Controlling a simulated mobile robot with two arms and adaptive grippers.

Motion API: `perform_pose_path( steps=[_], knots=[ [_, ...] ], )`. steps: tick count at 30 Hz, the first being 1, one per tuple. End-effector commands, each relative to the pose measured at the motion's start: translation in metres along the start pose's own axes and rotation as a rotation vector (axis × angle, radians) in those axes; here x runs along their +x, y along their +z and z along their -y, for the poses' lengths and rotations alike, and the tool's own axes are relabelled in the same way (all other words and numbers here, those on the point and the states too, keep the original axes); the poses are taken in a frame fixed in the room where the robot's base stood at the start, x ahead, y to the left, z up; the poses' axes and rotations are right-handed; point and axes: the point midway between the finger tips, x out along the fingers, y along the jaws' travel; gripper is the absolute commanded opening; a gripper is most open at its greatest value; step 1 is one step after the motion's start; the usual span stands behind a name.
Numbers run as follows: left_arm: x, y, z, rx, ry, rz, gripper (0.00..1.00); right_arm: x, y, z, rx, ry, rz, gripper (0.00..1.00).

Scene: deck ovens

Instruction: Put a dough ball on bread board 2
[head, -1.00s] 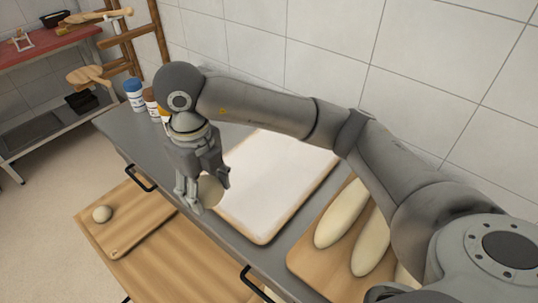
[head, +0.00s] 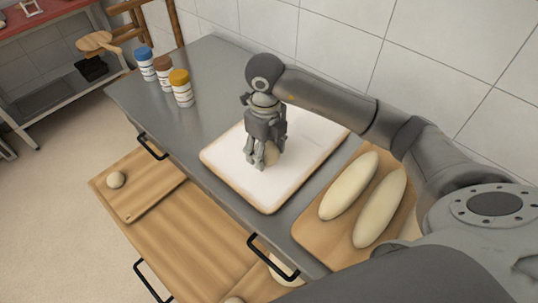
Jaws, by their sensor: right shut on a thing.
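My right gripper (head: 260,160) is shut on a pale dough ball (head: 273,153), which shows between and behind its fingers. It is over the white-topped board (head: 228,165) with a wooden rim on the grey counter; I cannot tell whether the ball touches the surface. A wooden board (head: 312,235) with two long dough loaves (head: 349,186) lies to the right of the white one. I see no label telling which is bread board 2. My left gripper is out of view.
Three jars with blue, brown and orange lids (head: 181,88) stand at the counter's (head: 205,65) back left. Black handles (head: 273,257) stick out along the front. More pale dough (head: 284,268) shows partly hidden below the edge. A tiled wall (head: 440,75) bounds the back.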

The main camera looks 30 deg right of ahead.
Motion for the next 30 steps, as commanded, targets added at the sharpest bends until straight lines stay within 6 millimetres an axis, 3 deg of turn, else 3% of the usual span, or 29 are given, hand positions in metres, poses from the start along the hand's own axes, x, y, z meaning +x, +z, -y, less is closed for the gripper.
perform_pose_path(
  steps=[5,12,23,24,28,30],
  knots=[
    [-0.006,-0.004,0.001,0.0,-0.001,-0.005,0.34,0.014,-0.004,0.012,0.003,-0.002,-0.004,0.37],
    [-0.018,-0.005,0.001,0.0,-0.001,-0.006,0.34,0.04,-0.002,0.01,0.0,0.0,0.0,0.37],
    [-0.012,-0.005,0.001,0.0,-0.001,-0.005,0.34,0.046,-0.002,0.01,0.0,-0.001,0.001,0.37],
    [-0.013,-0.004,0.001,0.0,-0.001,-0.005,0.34,0.045,-0.002,0.01,0.0,-0.001,0.001,0.59],
    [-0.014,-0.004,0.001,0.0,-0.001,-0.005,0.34,0.045,-0.002,0.01,0.0,-0.001,0.001,0.76],
    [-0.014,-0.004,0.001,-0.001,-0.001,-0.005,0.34,0.045,-0.002,0.01,0.0,-0.001,0.001,0.78]
  ],
)
